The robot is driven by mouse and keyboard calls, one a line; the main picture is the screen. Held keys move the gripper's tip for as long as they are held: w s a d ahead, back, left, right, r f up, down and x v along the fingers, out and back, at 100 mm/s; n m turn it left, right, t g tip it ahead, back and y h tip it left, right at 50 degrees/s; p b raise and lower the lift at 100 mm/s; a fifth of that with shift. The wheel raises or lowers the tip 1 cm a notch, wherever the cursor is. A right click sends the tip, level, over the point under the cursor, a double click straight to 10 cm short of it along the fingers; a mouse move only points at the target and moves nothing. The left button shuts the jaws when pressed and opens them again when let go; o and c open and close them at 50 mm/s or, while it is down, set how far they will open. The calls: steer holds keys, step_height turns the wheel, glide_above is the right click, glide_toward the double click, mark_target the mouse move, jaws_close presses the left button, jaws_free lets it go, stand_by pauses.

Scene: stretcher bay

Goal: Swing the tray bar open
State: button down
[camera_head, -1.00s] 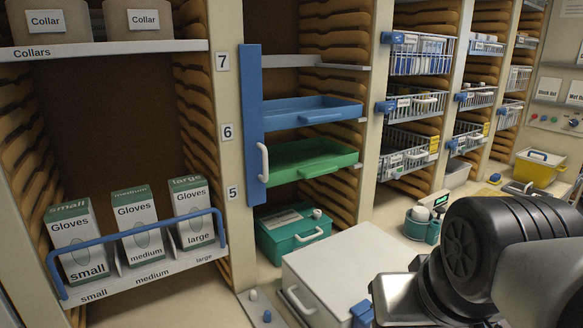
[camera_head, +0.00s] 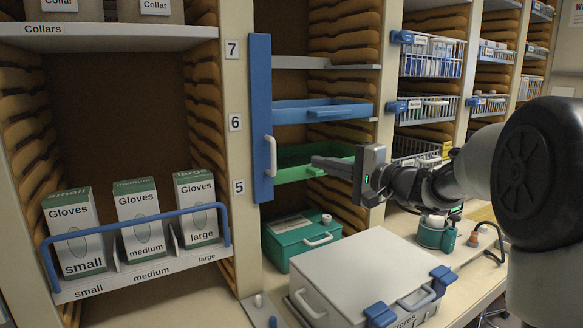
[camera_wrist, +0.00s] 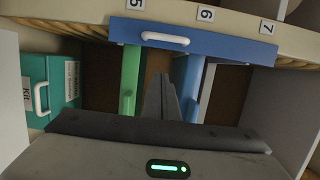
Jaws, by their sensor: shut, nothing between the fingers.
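The tray bar (camera_head: 261,90) is a blue upright bar across the left front of the tray bay, with a white handle (camera_head: 271,156) on its lower half. In the wrist view the bar (camera_wrist: 230,46) lies sideways across the top, its handle (camera_wrist: 165,39) facing up in the picture. Behind it are a blue tray (camera_head: 325,111) and a green tray (camera_head: 292,176). My gripper (camera_head: 316,161) is shut and empty, in front of the trays, right of the handle and apart from it. In the wrist view its fingers (camera_wrist: 160,82) point toward the bar below the handle.
A white lidded case (camera_head: 360,262) with blue latches stands on the counter below my gripper. A teal box (camera_head: 298,237) sits under the trays. Glove boxes (camera_head: 139,218) behind a blue rail (camera_head: 135,222) stand at left; wire baskets (camera_head: 432,55) hang at right.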

stand_by(0.3)
steer(key=w+a+p, duration=0.2)
steer(key=w+a, duration=0.1)
steer(key=a, duration=0.6)
steer(key=shift+p, duration=0.35)
steer(key=shift+s+b, duration=0.1)
steer(key=shift+b, duration=0.25)
